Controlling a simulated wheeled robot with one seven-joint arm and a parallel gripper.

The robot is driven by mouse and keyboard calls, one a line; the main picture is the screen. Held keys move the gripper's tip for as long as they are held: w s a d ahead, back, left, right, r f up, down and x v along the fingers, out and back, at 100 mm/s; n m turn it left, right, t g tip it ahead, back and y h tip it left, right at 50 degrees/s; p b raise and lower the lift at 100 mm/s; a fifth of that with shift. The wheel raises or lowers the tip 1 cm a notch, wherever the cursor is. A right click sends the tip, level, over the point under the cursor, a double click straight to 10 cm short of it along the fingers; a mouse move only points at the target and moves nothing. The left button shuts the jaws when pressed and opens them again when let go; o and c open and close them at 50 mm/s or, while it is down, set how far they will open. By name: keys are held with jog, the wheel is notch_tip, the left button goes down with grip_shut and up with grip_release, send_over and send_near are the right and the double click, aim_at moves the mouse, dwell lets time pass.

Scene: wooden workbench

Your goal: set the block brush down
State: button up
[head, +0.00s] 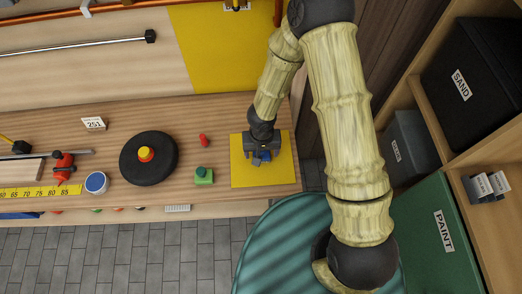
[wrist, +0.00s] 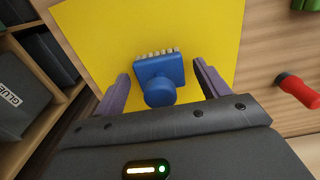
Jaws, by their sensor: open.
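The block brush (wrist: 160,72) is blue with a round knob and a row of pale bristles. It rests on a yellow square (wrist: 85,30) on the workbench. In the head view the brush (head: 261,157) is partly hidden under my gripper, and the yellow square (head: 275,178) lies at the right end of the bench. My gripper (wrist: 164,85) is open, one finger on each side of the brush, with gaps between the fingers and the brush. It also shows in the head view (head: 259,153), low over the square.
A red-handled item (wrist: 297,90) and a green block with a knob (head: 204,177) lie left of the square in the head view. A black disc (head: 149,159) with a red and yellow centre stands further left. Shelves with bins, one a green paint bin (head: 425,235), are at the right.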

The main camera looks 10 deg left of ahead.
notch_tip(320, 180, up, 12)
jog(key=p, duration=0.3)
dwell(0.3)
dwell(0.6)
jog(key=d+r+m+t, duration=0.1)
jog(key=d+r, duration=0.6)
jog(key=d, duration=0.4)
jog(key=s+d+r+m+t, duration=0.1)
jog(key=d+r, duration=0.7)
jog(key=d, duration=0.2)
jog(key=shift+s+d+r+m+t, duration=0.15)
jog(key=shift+s+d+m+t, duration=0.15)
jog(key=shift+d, duration=0.1)
jog(key=shift+w, duration=0.1)
